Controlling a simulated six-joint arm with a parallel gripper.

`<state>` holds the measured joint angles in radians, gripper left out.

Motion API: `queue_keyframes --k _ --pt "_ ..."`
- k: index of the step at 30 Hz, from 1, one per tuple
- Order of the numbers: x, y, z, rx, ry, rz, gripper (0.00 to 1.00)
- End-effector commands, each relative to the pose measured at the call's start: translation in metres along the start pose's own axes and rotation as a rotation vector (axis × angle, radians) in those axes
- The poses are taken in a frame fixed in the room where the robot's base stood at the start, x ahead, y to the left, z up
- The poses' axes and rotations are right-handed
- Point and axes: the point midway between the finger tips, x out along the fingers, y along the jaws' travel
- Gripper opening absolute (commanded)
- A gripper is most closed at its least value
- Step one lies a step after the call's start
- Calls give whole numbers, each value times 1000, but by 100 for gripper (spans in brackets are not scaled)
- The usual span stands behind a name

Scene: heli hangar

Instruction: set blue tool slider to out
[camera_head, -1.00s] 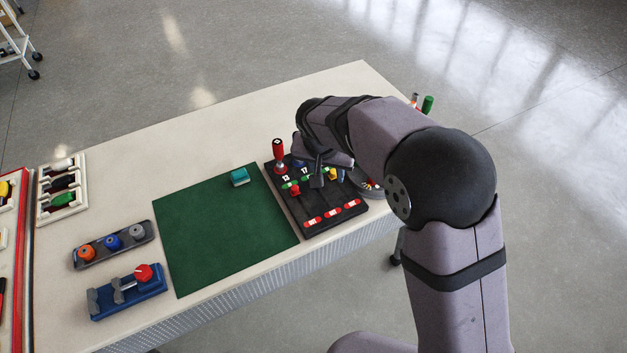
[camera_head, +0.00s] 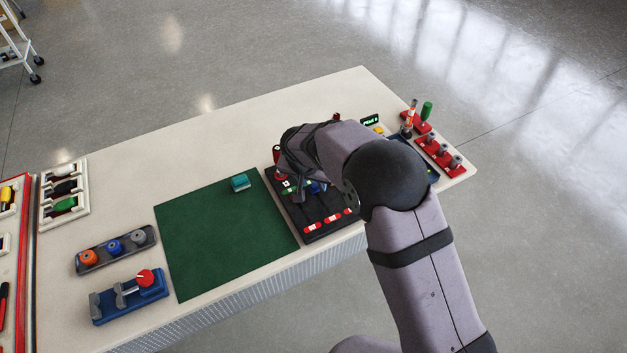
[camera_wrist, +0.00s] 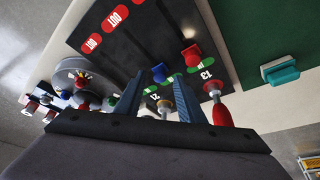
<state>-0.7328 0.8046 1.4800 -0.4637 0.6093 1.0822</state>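The black tool panel (camera_head: 318,229) lies on the bench, and its red OUT labels (camera_wrist: 115,17) are at the end away from the tools. In the wrist view the blue slider (camera_wrist: 160,72) stands near the green label at the other end of its track. The red slider (camera_wrist: 190,55) is beside it, also near its green label. My gripper (camera_wrist: 159,82) is open over the panel, with the blue slider seen in the gap between its fingers. I cannot tell whether either finger touches it. In the head view my gripper (camera_head: 299,194) hides part of the panel.
A red-handled tool (camera_wrist: 220,112) stands upright beside the right finger. A tan-topped piece (camera_wrist: 165,104) shows between the fingers. A green mat (camera_head: 220,232) with a teal block (camera_head: 240,182) lies to the left. A red rack (camera_head: 440,153) stands at the right end.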

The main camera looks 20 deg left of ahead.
Motion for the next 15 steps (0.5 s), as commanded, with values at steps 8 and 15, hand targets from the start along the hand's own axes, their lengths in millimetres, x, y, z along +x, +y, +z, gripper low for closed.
queue_keyframes --k 8,15 --pt "12 0 0 0 0 0 35" --pt "12 0 0 0 0 0 28"
